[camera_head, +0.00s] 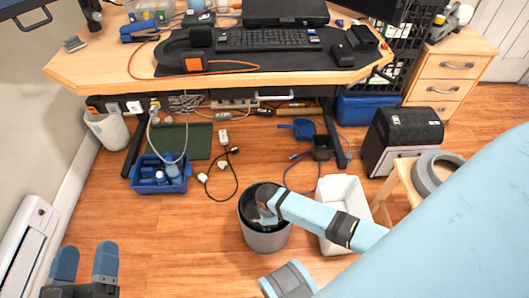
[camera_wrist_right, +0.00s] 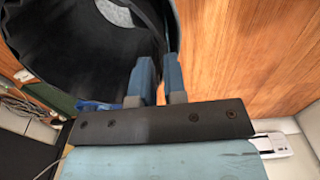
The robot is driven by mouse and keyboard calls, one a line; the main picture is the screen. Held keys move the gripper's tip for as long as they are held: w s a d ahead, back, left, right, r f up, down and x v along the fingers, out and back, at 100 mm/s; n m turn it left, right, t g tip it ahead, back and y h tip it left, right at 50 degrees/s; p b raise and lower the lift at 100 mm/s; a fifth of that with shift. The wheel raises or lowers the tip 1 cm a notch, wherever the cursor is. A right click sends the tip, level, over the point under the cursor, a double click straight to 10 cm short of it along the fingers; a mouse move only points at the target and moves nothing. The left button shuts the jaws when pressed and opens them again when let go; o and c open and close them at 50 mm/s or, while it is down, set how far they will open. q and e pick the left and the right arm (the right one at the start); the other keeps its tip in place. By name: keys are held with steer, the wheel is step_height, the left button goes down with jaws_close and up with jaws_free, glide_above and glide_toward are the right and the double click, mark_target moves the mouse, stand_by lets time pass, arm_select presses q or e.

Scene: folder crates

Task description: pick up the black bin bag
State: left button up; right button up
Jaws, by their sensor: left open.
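The black bin bag (camera_wrist_right: 75,45) lines the round grey bin (camera_head: 264,240) on the floor, with its dark rim showing in the head view. My right arm reaches in from the right, and my right gripper (camera_head: 265,212) is at the bag's mouth. In the right wrist view, the right gripper's blue fingers (camera_wrist_right: 160,75) stand close together at the bag's rim. I cannot tell whether the bag is pinched between them. My left gripper (camera_head: 85,262) is open and empty at the lower left, apart from the bin.
A white open box (camera_head: 335,190) stands right of the bin, partly behind my arm. A blue crate (camera_head: 150,185) and loose cables lie to the left. The desk (camera_head: 90,70) is behind, with a black box (camera_head: 405,135) at right. Floor left of the bin is clear.

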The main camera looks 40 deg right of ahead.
mark_target(267, 230)
step_height(267, 230, down, 6)
steer(key=b, duration=0.3)
steer(key=shift+w+a+r+b, duration=0.1)
steer(key=shift+w+r+b, duration=0.05)
steer(key=shift+r+b, duration=0.15)
arm_select(q)
steer(key=f+g, duration=0.1)
steer(key=f, duration=0.1)
steer(key=f+g, duration=0.1)
steer(key=f, duration=0.2)
steer(key=shift+w+d+f+m, duration=0.1)
steer(key=shift+d+f+m, duration=0.1)
steer(key=shift+f+m, duration=0.1)
arm_select(e)
jaws_close()
arm_select(q)
steer(key=shift+r, duration=0.1)
arm_select(e)
steer(key=shift+r, duration=0.1)
